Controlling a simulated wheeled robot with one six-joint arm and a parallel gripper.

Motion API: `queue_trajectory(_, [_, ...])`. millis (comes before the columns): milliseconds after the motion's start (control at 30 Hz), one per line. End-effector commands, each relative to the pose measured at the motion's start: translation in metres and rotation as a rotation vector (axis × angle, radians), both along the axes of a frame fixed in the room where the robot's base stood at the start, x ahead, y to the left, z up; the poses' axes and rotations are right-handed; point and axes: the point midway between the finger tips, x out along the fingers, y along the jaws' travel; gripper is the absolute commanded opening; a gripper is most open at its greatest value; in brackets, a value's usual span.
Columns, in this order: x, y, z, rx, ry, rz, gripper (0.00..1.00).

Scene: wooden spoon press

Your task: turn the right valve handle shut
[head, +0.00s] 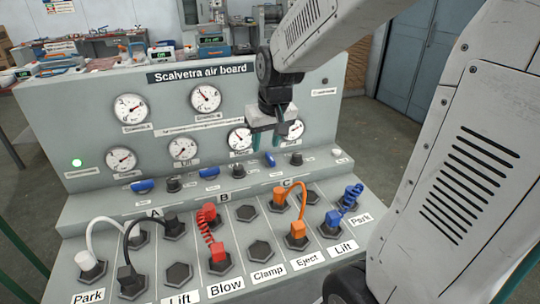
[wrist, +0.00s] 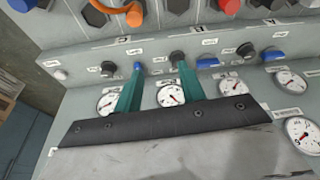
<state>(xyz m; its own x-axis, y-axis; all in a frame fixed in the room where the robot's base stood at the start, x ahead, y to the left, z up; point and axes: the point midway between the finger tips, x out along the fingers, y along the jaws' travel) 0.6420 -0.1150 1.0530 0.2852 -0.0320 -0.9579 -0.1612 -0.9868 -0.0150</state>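The right valve handle (head: 270,160) is a small blue lever on the air board's lower ledge, below the right gauges. It points steeply toward the board's front, while the left blue handle (head: 142,186) and middle blue handle (head: 209,172) lie nearly crosswise. My gripper (head: 265,141) hangs in front of the gauges, close above the right handle. Its two teal fingers are apart with nothing between them. In the wrist view the right handle (wrist: 138,66) shows just past the left fingertip of my gripper (wrist: 160,69); I cannot tell whether they touch.
Black knobs (head: 238,171) (head: 295,159) stand on either side of the right handle. Gauges (head: 240,138) sit behind my fingers. Hose plugs, including an orange hose (head: 303,205) and blue coil (head: 350,198), fill the sloping panel in front. Open air lies above the ledge.

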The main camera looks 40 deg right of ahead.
Motion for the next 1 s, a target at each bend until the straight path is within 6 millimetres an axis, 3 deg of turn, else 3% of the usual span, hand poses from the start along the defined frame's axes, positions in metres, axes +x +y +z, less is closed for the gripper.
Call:
queue_trajectory(100, [0.045,-0.037,-0.034,-0.009,-0.029,-0.049,0.40])
queue_trajectory(200, [0.071,-0.064,-0.057,-0.020,-0.057,-0.079,0.40])
queue_trajectory(400, [0.097,-0.095,-0.085,-0.034,-0.091,-0.115,0.40])
queue_trajectory(1000, [0.126,-0.107,-0.156,-0.037,-0.095,-0.119,0.40])
